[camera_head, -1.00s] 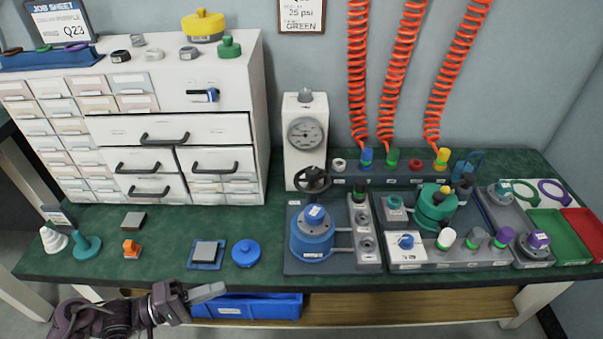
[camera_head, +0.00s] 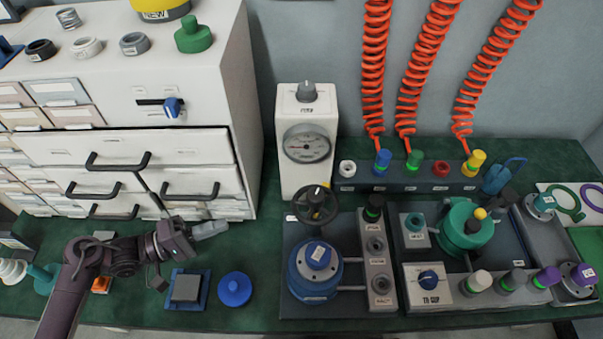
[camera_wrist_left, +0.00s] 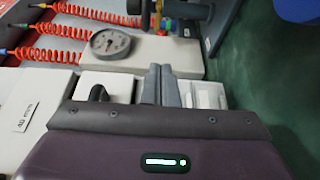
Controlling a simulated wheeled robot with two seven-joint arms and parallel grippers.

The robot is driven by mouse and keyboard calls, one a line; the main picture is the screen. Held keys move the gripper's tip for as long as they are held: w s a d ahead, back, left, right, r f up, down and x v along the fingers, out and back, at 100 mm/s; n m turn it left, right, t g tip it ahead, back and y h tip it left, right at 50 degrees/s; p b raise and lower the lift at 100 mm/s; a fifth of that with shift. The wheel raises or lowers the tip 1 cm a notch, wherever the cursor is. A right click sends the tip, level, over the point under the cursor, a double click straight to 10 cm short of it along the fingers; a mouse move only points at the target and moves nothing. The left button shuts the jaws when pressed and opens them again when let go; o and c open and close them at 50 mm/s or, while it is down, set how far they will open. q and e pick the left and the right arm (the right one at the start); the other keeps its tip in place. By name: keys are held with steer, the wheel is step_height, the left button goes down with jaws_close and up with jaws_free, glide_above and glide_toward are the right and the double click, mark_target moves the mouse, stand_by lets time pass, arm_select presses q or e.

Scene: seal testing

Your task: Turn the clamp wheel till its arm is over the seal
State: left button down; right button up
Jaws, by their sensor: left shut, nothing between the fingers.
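The black clamp wheel (camera_head: 315,204) stands on its post at the back of the test fixture, behind the blue chamber (camera_head: 315,270). A grey-topped cap with a white label (camera_head: 319,254) sits on the chamber. I cannot clearly make out the clamp arm or the seal. My left gripper (camera_head: 222,228) is shut and empty, in front of the drawer cabinet, left of the wheel and apart from it. Its closed fingers also show in the left wrist view (camera_wrist_left: 159,85). My right gripper is not in view.
The white gauge box (camera_head: 305,145) stands behind the wheel. The drawer cabinet (camera_head: 130,150) is at left. A blue round lid (camera_head: 235,289) and a grey block on a blue plate (camera_head: 186,288) lie near the gripper. Red coiled hoses (camera_head: 374,70) hang at the back.

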arm_select(q)
glide_toward(298, 198)
steer(key=w+d+f, duration=0.1)
steer(key=w+d, duration=0.1)
steer(key=d, duration=0.1)
steer(key=w+d+f, duration=0.1)
steer(key=w+d, duration=0.1)
steer(key=d, duration=0.1)
steer(key=w+d+f, duration=0.1)
steer(key=w+d, duration=0.1)
steer(key=d, duration=0.1)
steer(key=shift+f, duration=0.25)
steer(key=shift+w+d, duration=0.15)
steer(key=shift+d, duration=0.35)
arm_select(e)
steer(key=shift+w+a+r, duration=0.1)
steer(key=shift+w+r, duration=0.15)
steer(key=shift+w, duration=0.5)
